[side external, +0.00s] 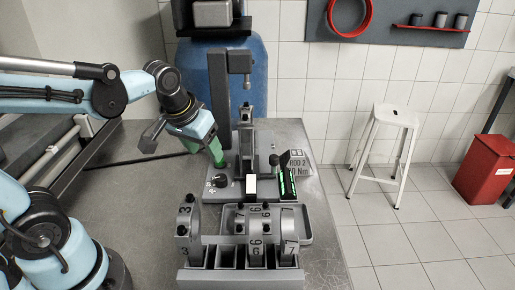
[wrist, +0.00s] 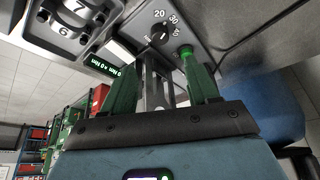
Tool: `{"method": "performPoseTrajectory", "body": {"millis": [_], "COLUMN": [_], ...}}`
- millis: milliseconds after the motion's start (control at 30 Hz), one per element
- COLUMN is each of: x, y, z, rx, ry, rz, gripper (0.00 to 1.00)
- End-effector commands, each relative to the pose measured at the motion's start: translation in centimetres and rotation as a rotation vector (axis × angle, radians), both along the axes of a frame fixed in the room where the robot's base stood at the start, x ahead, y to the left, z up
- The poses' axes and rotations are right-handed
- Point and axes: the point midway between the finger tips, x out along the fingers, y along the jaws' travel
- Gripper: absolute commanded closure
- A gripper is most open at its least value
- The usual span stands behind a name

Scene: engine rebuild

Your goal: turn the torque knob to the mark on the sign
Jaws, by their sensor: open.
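The torque knob (side external: 220,181) is a small black dial on the base of the grey fixture. In the wrist view the knob (wrist: 159,34) has a scale beside it showing 20, 30 and a partly unclear third number. My gripper (side external: 217,160) is open and empty, with green fingers just above and behind the knob, apart from it. In the wrist view the fingers (wrist: 162,78) stand either side of the fixture's grey post.
A green-lit display (side external: 288,186) stands right of the knob; it also shows in the wrist view (wrist: 103,66). A rack of numbered bearing caps (side external: 240,276) stands in front. The fixture's tall column (side external: 219,95) rises behind my gripper. The bench is clear at left.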

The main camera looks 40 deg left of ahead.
Motion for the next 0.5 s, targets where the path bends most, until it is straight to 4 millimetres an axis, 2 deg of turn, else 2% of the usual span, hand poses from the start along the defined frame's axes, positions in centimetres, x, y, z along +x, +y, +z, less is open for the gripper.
{"method": "performPoseTrajectory", "body": {"millis": [500], "x": [2.0], "y": [0.6], "z": [-4.8], "rx": [0.0], "ry": [0.002], "rz": [0.001], "gripper": [0.41]}}
